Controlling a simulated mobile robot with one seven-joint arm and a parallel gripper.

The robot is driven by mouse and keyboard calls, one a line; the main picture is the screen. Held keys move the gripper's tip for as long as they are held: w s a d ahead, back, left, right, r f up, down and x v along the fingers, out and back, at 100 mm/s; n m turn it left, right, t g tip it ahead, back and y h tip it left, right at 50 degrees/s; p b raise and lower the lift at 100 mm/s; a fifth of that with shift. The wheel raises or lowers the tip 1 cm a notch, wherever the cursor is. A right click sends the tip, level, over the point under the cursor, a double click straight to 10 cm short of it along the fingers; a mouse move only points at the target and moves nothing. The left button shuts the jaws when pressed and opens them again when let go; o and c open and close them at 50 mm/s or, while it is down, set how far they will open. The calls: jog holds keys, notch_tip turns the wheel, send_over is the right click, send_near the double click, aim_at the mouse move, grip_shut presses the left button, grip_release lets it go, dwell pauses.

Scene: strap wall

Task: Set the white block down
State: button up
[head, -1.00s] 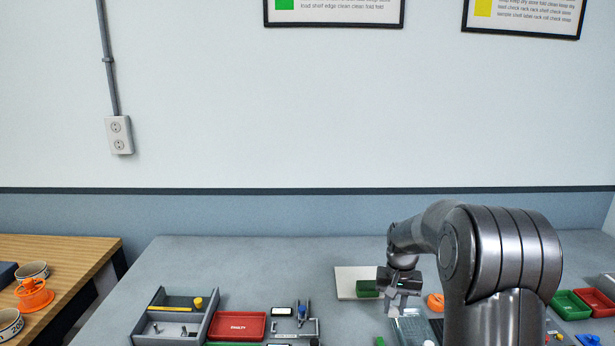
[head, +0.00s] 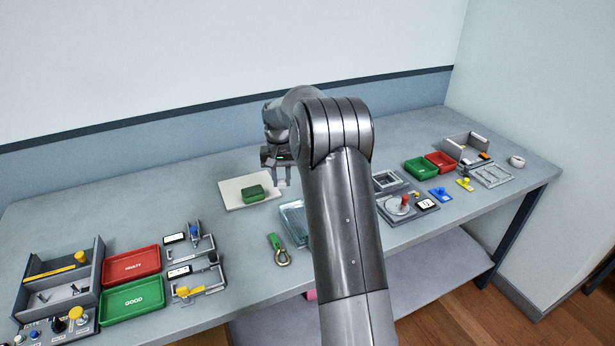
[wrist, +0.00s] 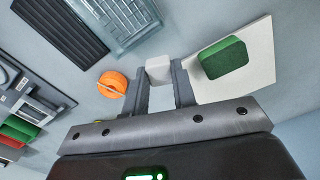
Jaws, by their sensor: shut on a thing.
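The white block (wrist: 158,70) shows in the wrist view between the fingertips of my gripper (wrist: 160,80). My gripper is shut on it, with a finger on each side. In the head view my gripper (head: 280,176) hangs over the bench just right of the white board; I cannot make out the block there. Whether the block touches the bench is not clear. A green block (wrist: 224,57) lies on the white board (wrist: 262,55), to the right of my gripper in the wrist view. The green block (head: 254,193) and the board (head: 233,188) also show in the head view.
An orange round thing (wrist: 112,84) lies close left of my gripper in the wrist view. A clear tray (wrist: 125,15) and a dark ribbed tray (wrist: 62,30) lie beyond. Red (head: 132,265) and green (head: 133,299) trays stand at left. Bare bench surrounds the white board.

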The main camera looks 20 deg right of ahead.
jog(key=w+d+r, duration=0.1)
jog(key=w+d, duration=0.1)
jog(key=d, duration=0.9)
jog(key=w+d+r, duration=0.1)
jog(key=d, duration=1)
jog(key=shift+m, duration=0.4)
jog(key=w+a+f, duration=0.4)
jog(key=w, duration=0.1)
jog(key=w+a+f, duration=0.2)
jog(key=w+a, duration=0.1)
jog(key=shift+w+a+f, duration=0.1)
jog(key=shift+w+f, duration=0.05)
jog(key=shift+f, duration=2.1)
jog(key=o, duration=1)
jog(key=shift+f, duration=0.1)
jog(key=shift+c, duration=0.2)
